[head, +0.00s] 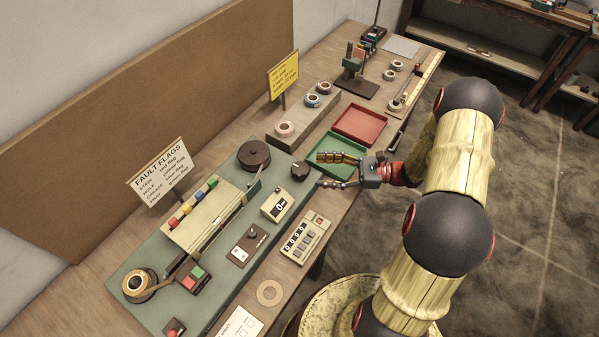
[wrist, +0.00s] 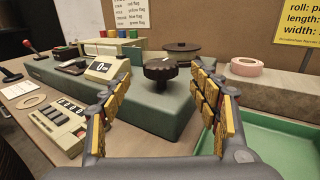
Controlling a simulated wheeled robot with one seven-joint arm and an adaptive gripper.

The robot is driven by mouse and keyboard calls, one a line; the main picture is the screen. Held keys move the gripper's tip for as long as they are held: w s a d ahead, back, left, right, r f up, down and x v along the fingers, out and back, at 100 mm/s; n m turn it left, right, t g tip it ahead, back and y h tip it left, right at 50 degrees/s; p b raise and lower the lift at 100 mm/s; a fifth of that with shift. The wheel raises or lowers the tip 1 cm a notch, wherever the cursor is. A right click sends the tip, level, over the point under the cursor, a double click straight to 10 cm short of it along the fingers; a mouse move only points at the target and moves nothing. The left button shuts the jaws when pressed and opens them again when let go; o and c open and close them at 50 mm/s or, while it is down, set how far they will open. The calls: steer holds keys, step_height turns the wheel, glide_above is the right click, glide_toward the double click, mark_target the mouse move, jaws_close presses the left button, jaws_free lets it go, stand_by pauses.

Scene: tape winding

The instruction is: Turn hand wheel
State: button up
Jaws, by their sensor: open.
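The hand wheel is a dark, lobed knob (head: 300,170) on the right end of the green-grey machine bed (head: 218,270). In the wrist view the hand wheel (wrist: 160,70) stands upright on the bed, ahead of my gripper and between its two fingers. My gripper (head: 326,170) is open and empty, with its yellow-padded fingers spread apart. It also fills the lower part of the wrist view (wrist: 158,100). The fingertips are close to the hand wheel in the head view; I see no contact.
A counter box (head: 277,204) sits left of the hand wheel, and a keypad box (head: 305,238) lies in front. A green tray (head: 337,148) and a red tray (head: 360,124) lie to the right. A dark reel (head: 254,155) stands behind. A tape roll (wrist: 246,67) rests on a ledge.

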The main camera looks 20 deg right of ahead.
mark_target(299, 168)
steer(key=shift+b+x, duration=0.7)
steer(key=shift+x, duration=3.15)
steer(key=shift+w+f, duration=0.1)
steer(key=shift+f, duration=0.05)
steer(key=shift+d, duration=0.1)
steer(key=shift+c, duration=1.3)
steer(key=c, duration=1)
